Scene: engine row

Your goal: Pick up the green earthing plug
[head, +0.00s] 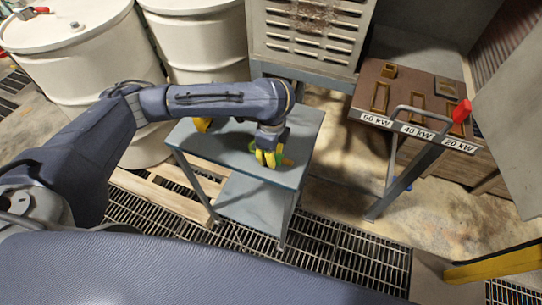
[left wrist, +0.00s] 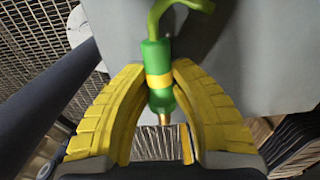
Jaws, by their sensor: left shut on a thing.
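The green earthing plug (left wrist: 157,55) has a yellow band, a brass tip at its lower end and a green cable or hook at its top in the left wrist view. My left gripper (left wrist: 160,75) has its yellow fingers shut on the plug, one on each side of it. In the head view the left gripper (head: 268,158) is over the grey cart top (head: 225,148), with a bit of the green plug (head: 279,147) showing beside the fingers. I cannot tell whether the plug touches the cart top. My right gripper is not in view.
White drums (head: 80,60) stand at the left. A yellow object (head: 203,124) lies on the cart.

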